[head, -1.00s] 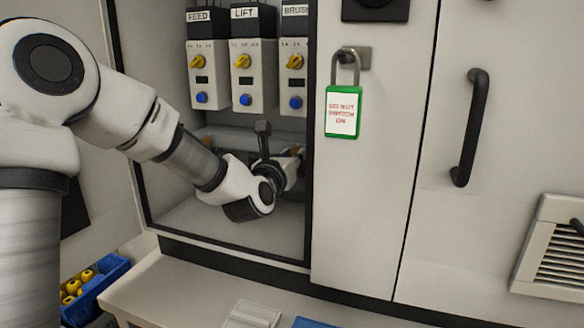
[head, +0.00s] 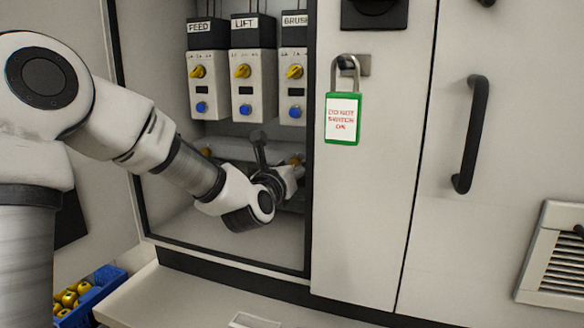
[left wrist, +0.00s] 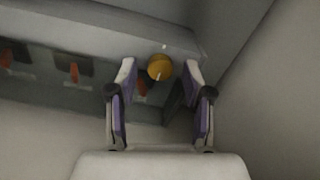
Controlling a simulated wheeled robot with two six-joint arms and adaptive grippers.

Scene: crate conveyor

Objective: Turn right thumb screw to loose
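The right thumb screw is a round orange-yellow knob with a pale line across it, at the right end of a grey bar in the left wrist view (left wrist: 160,67). In the head view a bit of it (head: 295,160) shows behind my gripper, low in the open cabinet. My left gripper (head: 286,179) is inside the cabinet in front of that bar. In the left wrist view its two fingers (left wrist: 160,80) are apart, one on each side of the knob, with a gap on both sides. Another orange knob (head: 206,152) is at the bar's left end. My right gripper is out of view.
Switch boxes marked FEED (head: 208,85), LIFT (head: 254,85) and BRUSH (head: 293,88) hang above my gripper. The cabinet's right edge is close to it. A green padlock (head: 342,140) hangs on the door panel. A blue crate (head: 98,290) of yellow things is at lower left.

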